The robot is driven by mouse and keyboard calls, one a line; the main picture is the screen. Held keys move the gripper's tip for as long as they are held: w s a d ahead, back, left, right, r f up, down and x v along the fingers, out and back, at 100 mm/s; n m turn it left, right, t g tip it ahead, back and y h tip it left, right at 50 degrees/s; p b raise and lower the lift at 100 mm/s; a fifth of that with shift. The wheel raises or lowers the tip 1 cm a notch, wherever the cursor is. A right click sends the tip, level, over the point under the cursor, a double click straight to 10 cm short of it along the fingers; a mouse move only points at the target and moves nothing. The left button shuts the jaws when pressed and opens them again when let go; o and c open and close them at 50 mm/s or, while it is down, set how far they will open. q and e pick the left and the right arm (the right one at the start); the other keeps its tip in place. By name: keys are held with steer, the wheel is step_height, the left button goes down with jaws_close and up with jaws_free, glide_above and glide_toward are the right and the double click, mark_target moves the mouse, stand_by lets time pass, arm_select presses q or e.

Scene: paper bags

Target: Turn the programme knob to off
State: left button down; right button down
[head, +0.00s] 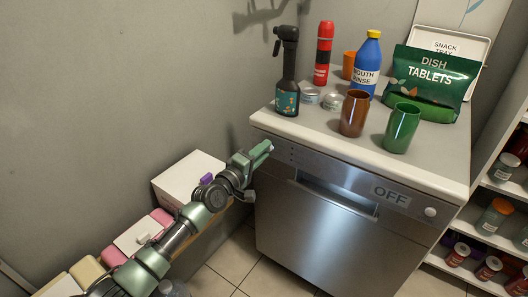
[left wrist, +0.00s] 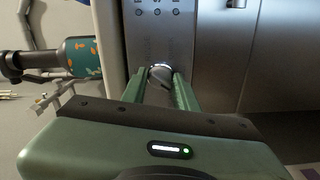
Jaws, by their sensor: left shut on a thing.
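A steel dishwasher (head: 330,230) stands under a white counter, with a control strip along its top. My left gripper (head: 267,148) is at the left end of that strip. In the left wrist view, the gripper (left wrist: 160,80) is shut on a small round silver knob (left wrist: 160,68), with a green finger on each side of it. The fingers hide part of the knob, and its pointer direction cannot be read. My right gripper is not in view.
On the counter (head: 440,180) stand a black spray bottle (head: 287,75), a red bottle (head: 323,55), a blue mouth rinse bottle (head: 367,65), brown and green cups, and a dish tablets bag (head: 432,85). Boxes (head: 190,175) lie on the left; shelves with jars are on the right.

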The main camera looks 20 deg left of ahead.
arm_select(q)
steer(key=n, duration=0.4)
steer(key=c, duration=1.5)
jaws_free()
steer(key=shift+n+p, duration=0.4)
steer(key=shift+n, duration=0.7)
steer(key=o, duration=0.4)
steer(key=shift+c, duration=0.2)
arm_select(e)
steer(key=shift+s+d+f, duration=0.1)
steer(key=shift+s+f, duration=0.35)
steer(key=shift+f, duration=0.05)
arm_select(q)
steer(key=p+v, duration=0.1)
steer(key=v, duration=0.5)
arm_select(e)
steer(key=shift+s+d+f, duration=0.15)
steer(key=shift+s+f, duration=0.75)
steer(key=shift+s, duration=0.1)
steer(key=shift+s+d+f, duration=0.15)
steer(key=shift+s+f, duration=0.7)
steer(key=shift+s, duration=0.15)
arm_select(q)
steer(key=shift+s, duration=0.1)
